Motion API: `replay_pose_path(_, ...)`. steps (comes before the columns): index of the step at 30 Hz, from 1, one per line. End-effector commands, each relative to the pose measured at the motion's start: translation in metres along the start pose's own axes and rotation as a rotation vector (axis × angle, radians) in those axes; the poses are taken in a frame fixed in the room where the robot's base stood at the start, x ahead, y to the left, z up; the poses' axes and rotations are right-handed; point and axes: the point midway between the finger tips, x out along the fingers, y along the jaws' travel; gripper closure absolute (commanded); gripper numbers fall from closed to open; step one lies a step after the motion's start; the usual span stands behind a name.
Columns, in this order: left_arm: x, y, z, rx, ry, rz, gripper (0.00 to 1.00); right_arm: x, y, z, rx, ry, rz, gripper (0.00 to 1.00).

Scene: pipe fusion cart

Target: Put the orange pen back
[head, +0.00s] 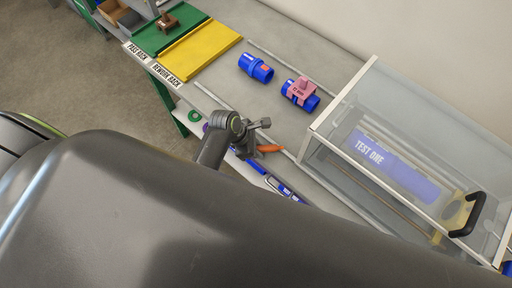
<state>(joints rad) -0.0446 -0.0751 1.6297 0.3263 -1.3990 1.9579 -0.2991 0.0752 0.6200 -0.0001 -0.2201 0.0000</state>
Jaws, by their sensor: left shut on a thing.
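The orange pen (269,149) shows as a short orange piece at the jaws of my left gripper (257,143). The gripper is shut on it, above the front part of the grey bench. Most of the pen is hidden by the jaws. A blue strip with white labels (285,190) lies below and to the right of the gripper, partly covered by my arm. My right gripper is not in view.
A clear-lidded box with a black handle (467,215) and a blue "TEST ONE" pipe fills the right. Two blue couplings (256,67) (299,98) lie behind the gripper, the right one with a pink clip. Yellow (200,50) and green racks stand at upper left.

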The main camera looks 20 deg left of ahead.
Motion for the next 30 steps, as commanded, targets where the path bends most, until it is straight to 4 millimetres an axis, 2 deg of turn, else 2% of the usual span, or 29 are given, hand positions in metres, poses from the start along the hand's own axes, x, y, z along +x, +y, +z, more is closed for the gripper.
replay_pose_path(1,0.006,-0.006,-0.008,-0.009,0.015,-0.016,1.00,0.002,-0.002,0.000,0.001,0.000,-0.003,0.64)
replay_pose_path(2,0.006,-0.006,-0.008,-0.009,0.016,-0.017,0.75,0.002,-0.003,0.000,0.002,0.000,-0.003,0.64)
replay_pose_path(6,0.007,-0.007,-0.010,-0.011,0.019,-0.020,0.56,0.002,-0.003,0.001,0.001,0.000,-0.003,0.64)
replay_pose_path(23,0.007,-0.009,-0.009,-0.011,0.018,-0.025,0.55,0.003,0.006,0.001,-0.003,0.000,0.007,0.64)
replay_pose_path(30,-0.015,-0.006,-0.004,-0.009,0.016,-0.019,0.55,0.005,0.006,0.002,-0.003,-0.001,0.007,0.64)
